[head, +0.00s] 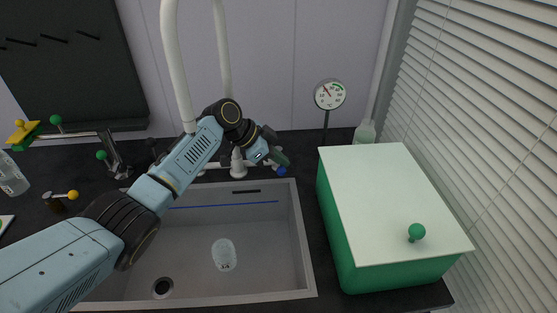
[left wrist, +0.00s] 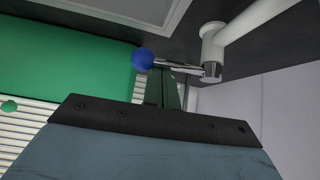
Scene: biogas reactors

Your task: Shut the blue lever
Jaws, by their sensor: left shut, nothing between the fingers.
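The blue lever ends in a blue ball (head: 281,171), just beyond the sink's back edge. In the left wrist view the blue ball (left wrist: 142,59) sits on a thin metal stem that runs right to a white pipe (left wrist: 212,50). My left gripper (head: 280,158) is shut and empty, right beside the lever. In the left wrist view its dark fingers (left wrist: 170,85) are close to the stem, near the ball. I cannot tell whether they touch it. My left arm hides part of the pipework. My right gripper is not in view.
A grey sink (head: 308,240) holds a clear beaker (head: 224,254). A green box with a white top (head: 385,200) and a green knob (head: 416,231) stands at right. A round gauge (head: 329,95) stands behind. Yellow and green valve handles (head: 22,132) are at left.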

